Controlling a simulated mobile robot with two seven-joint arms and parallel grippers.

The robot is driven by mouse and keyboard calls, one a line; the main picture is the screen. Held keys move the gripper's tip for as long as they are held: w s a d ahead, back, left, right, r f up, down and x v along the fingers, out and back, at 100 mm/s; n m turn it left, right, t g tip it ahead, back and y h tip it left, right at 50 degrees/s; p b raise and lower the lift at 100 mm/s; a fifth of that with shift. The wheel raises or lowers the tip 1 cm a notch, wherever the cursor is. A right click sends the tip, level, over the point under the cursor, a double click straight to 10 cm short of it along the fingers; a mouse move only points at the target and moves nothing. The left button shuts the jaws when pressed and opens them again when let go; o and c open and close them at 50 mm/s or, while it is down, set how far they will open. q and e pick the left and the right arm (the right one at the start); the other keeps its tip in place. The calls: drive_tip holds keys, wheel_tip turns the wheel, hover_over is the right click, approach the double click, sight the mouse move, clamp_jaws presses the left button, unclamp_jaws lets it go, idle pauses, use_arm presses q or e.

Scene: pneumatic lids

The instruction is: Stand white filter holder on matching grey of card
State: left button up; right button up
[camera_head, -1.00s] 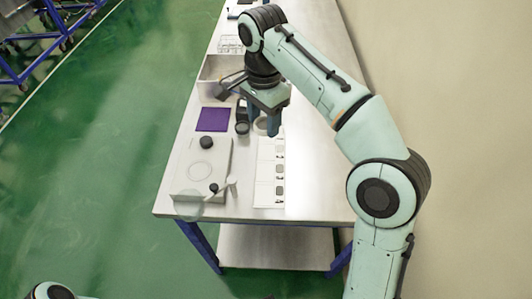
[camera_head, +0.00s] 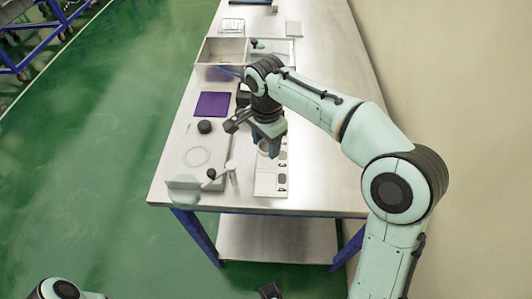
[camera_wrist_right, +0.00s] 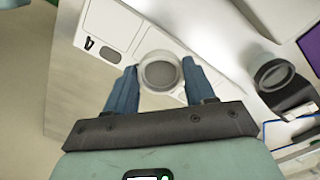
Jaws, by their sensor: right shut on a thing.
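The white filter holder is a round, pale-rimmed piece with a grey middle; in the right wrist view the holder (camera_wrist_right: 160,71) sits between my fingertips. My right gripper (camera_head: 268,150) is shut on it, and the gripper (camera_wrist_right: 160,88) also shows in the right wrist view. The white card (camera_head: 265,184) lies on the table below the gripper, with a column of grey patches and small dark marks. In the wrist view the card (camera_wrist_right: 118,22) passes behind the holder. I cannot tell the holder's height above it. The left gripper's fingers do not show.
A pale box (camera_head: 203,160) with a black knob (camera_head: 205,127) stands left of the card. A purple mat (camera_head: 211,105) lies beyond it. An open bin (camera_head: 221,51) stands farther back. The table (camera_head: 320,180) is clear right of the card.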

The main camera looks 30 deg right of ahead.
sight(266, 148)
drive_tip(key=shift+f+b, duration=0.35)
drive_tip(key=shift+f, duration=1.65)
drive_tip(key=shift+f, duration=0.2)
drive_tip(key=o, duration=1.1)
wheel_tip(266, 148, up, 12)
drive_tip(key=p, duration=0.3)
drive_tip(key=shift+r, duration=0.2)
